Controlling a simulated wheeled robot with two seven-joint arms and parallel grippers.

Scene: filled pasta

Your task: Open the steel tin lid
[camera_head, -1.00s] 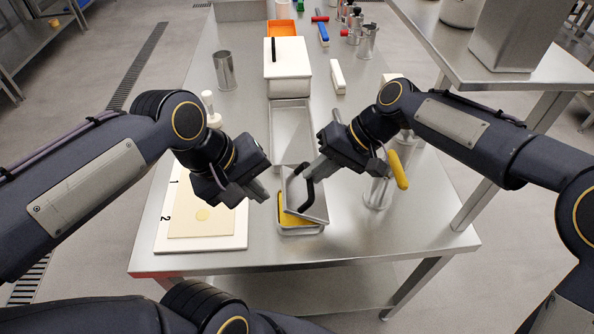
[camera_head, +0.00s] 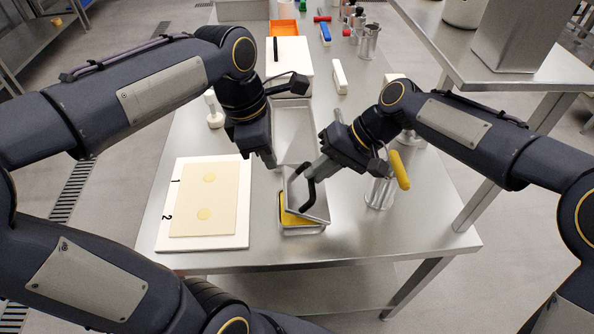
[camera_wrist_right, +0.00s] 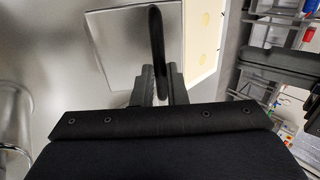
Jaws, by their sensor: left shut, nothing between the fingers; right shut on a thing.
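The steel tin (camera_head: 303,232) stands near the front of the table with a yellow filling (camera_head: 288,217) showing at its left and front. Its steel lid (camera_head: 318,208) is tilted over the tin, leaving it partly uncovered; whether the lid still touches the rim I cannot tell. My right gripper (camera_head: 309,176) is shut on the lid's black handle (camera_head: 306,196). The right wrist view shows this gripper (camera_wrist_right: 163,75) around the handle (camera_wrist_right: 156,35), with the lid (camera_wrist_right: 120,40) beyond. My left gripper (camera_head: 270,164) is shut and empty, up and left of the tin.
A white board (camera_head: 207,242) with a dough sheet (camera_head: 222,195) lies left of the tin. A long steel tray (camera_head: 293,130) lies behind it. A yellow-handled whisk (camera_head: 399,170) stands to the right. A white box (camera_head: 288,60) stands farther back. A steel shelf (camera_head: 500,75) rises at right.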

